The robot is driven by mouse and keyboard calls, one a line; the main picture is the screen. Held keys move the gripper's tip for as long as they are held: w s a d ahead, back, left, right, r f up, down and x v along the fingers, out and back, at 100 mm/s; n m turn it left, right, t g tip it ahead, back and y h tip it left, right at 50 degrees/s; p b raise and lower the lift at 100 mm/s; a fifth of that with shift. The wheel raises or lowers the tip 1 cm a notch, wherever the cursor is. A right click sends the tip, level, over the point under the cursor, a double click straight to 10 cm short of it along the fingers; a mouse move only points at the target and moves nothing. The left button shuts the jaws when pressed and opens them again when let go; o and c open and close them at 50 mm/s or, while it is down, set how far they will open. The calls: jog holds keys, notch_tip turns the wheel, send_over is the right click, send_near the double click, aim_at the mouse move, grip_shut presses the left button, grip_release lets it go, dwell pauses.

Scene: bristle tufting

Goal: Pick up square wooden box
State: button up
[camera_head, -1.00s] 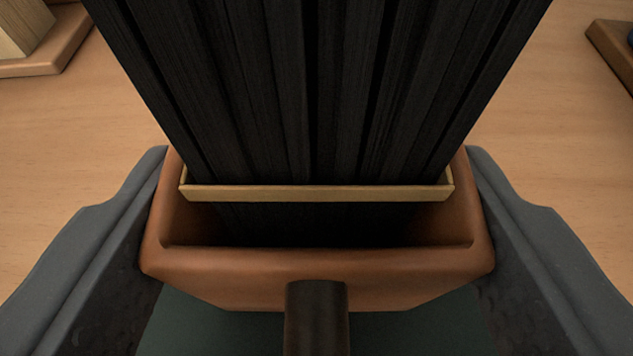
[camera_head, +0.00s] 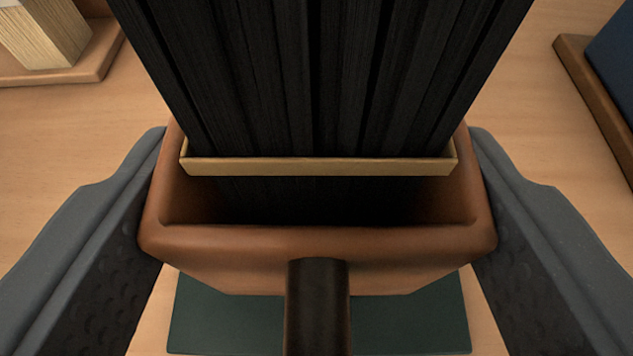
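The square wooden box (camera_head: 320,245) is a brown, open-topped holder in the lower middle of the view. A thick bundle of black bristles (camera_head: 320,80) stands in it, with a thin pale wooden band (camera_head: 318,166) around them. A dark round peg (camera_head: 317,305) sticks out from the box's near side. My gripper (camera_head: 317,200) has one grey finger against each side of the box and is shut on it. The box is held above a dark green mat (camera_head: 225,318). The inside bottom of the box is hidden.
The light wooden table (camera_head: 80,180) is mostly clear at both sides. A brown tray (camera_head: 100,68) with a pale wooden block (camera_head: 50,35) is at the upper left. A brown tray (camera_head: 590,80) with a dark blue thing (camera_head: 615,60) is at the right edge.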

jog(key=s+a+r+b, duration=0.1)
jog(key=s, duration=1.3)
jog(key=shift+r, duration=0.15)
jog(key=shift+s+r, duration=0.1)
dwell(4.4)
